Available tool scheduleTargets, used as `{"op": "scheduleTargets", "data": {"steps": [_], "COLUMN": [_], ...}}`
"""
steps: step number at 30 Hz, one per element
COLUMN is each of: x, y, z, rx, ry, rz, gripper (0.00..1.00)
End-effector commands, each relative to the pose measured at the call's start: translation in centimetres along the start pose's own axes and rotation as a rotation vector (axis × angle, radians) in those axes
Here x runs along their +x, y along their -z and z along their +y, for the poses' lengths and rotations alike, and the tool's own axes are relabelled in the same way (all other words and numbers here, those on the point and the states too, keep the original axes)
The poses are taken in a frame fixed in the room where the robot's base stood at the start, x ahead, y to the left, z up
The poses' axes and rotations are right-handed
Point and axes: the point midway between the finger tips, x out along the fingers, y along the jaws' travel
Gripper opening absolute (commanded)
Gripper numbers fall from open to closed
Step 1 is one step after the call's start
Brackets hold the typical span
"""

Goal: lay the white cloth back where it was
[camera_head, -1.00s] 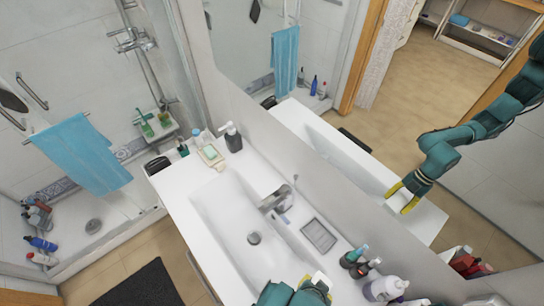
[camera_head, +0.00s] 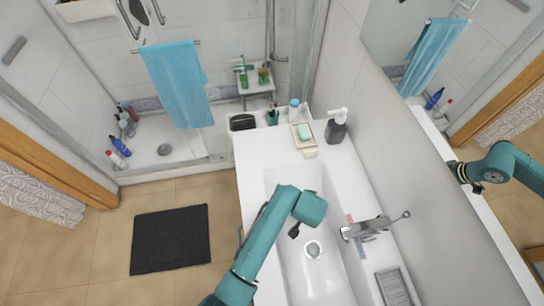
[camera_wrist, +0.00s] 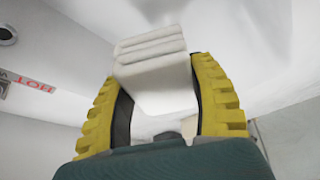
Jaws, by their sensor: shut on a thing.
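The white cloth (camera_wrist: 152,65) is a thick folded block in the wrist view. My gripper (camera_wrist: 157,82) has its two yellow fingers on either side of the cloth and is shut on it. The cloth is held above a white surface, with the drain and the red HOT marking at the left of the wrist view. In the head view my teal arm reaches over the sink (camera_head: 280,178).
The tap (camera_head: 366,228) stands right of the basin, with a grey ribbed tray (camera_head: 392,287) below it in the picture. A soap dish (camera_head: 303,134), a pump bottle (camera_head: 336,128) and small containers stand at the counter's far end. The mirror rises along the right side.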

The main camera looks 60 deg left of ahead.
Motion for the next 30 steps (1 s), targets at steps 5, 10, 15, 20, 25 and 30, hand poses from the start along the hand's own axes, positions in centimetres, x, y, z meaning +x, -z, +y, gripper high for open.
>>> {"op": "scheduleTargets", "data": {"steps": [5, 10, 15, 20, 25, 30], "x": [3.2, 2.7, 0.8, -0.6, 1.5, 4.3], "y": [8.2, 14.3, 18.1, 19.4, 18.6, 17.4], "z": [-6.8, -14.1, -20.4, -23.4, -23.8, -23.8], "rx": [-0.168, -0.296, -0.387, -0.427, -0.432, -0.432], "ry": [0.070, 0.124, 0.162, 0.179, 0.181, 0.181], "rz": [0.009, 0.006, 0.002, 0.000, -0.006, -0.002], "gripper": [0.29, 0.29, 0.29, 0.29, 0.29, 0.29]}}
